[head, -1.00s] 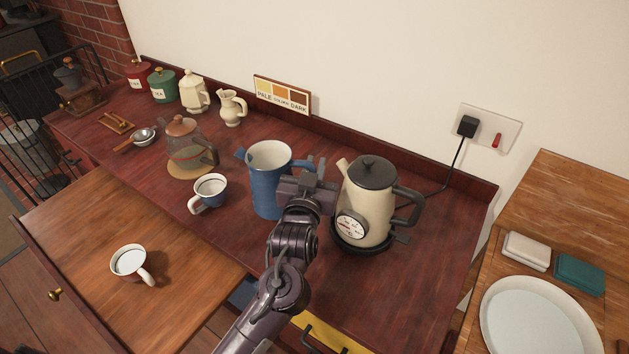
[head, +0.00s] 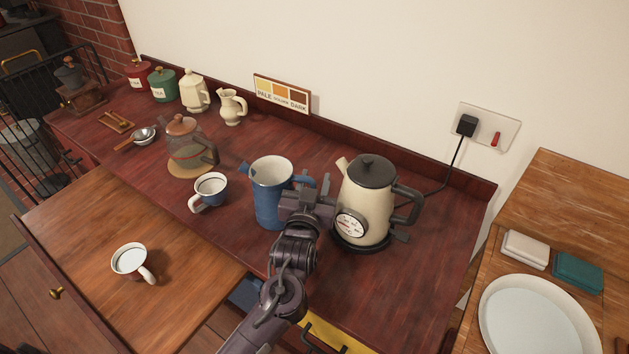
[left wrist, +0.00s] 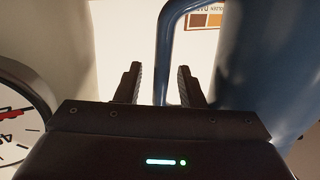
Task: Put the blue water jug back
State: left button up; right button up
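The blue water jug (head: 267,205) is upright and appears to stand on the dark red counter (head: 395,295), just left of the cream kettle (head: 364,205). Its handle faces right, toward the kettle. My left gripper (head: 304,190) is at the handle, between jug and kettle. In the left wrist view its two fingers (left wrist: 158,72) are apart, with the blue handle (left wrist: 164,60) showing between them and a gap beside it. The jug's body (left wrist: 265,70) fills the right of that view. My right gripper is not in view.
A white cup (head: 209,190) stands left of the jug, and another (head: 130,262) is on the lower wooden surface. A glass teapot (head: 188,150) and a cream pitcher (head: 232,106) stand farther back. The kettle's dial (left wrist: 18,115) is close to my left gripper.

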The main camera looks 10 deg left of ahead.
pick_arm(q)
jog(key=shift+r, duration=0.15)
jog(key=shift+s, duration=0.3)
jog(key=s+b, duration=0.1)
jog(key=s, duration=1)
jog(key=shift+s+d+b, duration=0.2)
jog(key=shift+d+b, duration=0.1)
jog(key=shift+b, duration=0.1)
